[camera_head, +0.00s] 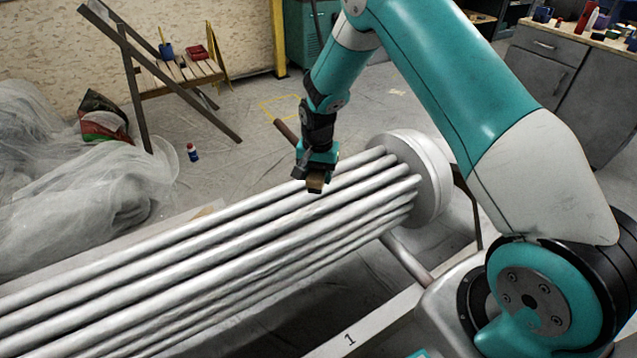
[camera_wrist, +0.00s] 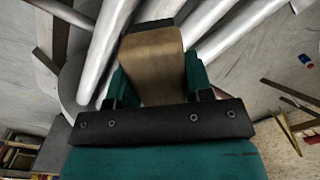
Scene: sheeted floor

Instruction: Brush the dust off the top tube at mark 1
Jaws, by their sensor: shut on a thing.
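My gripper (camera_head: 316,168) is shut on a brush with a tan wooden body (camera_wrist: 152,68) and a dark strip (camera_wrist: 158,26) at its far end. In the head view the brush (camera_head: 315,185) points down over the upper tubes, near their right end. Whether it touches them I cannot tell. The pale grey tubes (camera_head: 218,237) run side by side from lower left to a round end plate (camera_head: 430,165); they also show in the wrist view (camera_wrist: 225,32). A black mark 1 (camera_head: 350,340) is on the pale rail below the tubes. Dust cannot be told apart from the tubes' pale surface.
A wooden folding stand (camera_head: 170,75) with small items is at the back left. Grey cabinets (camera_head: 560,65) stand at the back right. Space above the tubes' left part is clear.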

